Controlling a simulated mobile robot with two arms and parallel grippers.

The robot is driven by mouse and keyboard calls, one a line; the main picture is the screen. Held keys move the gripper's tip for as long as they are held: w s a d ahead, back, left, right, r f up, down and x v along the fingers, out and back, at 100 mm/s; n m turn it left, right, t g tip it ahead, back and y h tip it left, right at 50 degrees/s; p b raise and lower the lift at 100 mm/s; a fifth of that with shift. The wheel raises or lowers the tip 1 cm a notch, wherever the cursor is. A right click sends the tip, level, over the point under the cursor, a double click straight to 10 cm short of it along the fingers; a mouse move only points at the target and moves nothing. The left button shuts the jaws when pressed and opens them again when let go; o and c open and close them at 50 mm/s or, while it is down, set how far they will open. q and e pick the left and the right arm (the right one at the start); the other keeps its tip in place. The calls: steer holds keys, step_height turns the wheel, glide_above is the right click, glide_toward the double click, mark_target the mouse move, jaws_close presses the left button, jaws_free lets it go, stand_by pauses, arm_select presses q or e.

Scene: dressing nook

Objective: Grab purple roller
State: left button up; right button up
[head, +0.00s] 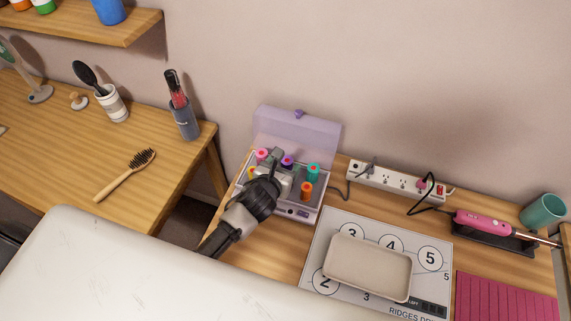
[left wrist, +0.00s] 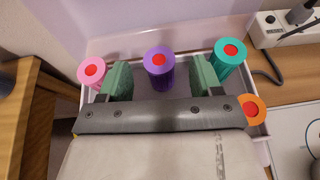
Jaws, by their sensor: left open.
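The purple roller (left wrist: 159,72) with a red end stands upright in the open roller case (left wrist: 190,40). In the left wrist view it sits between the two green fingers of my left gripper (left wrist: 161,78), with a gap on each side. The fingers are open and hold nothing. In the head view the purple roller (head: 287,161) is partly hidden by my left gripper (head: 278,171), which is over the case. My right gripper is not in view.
Pink (left wrist: 92,72), teal (left wrist: 229,57) and orange (left wrist: 249,109) rollers stand around the purple one in the case. The raised lid (head: 297,137) is behind. A power strip (head: 395,181), beige tray (head: 368,267) and pink hot tool (head: 483,223) lie to the right.

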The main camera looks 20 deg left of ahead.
arm_select(q)
steer(key=shift+w, duration=0.2)
steer(key=c, duration=1)
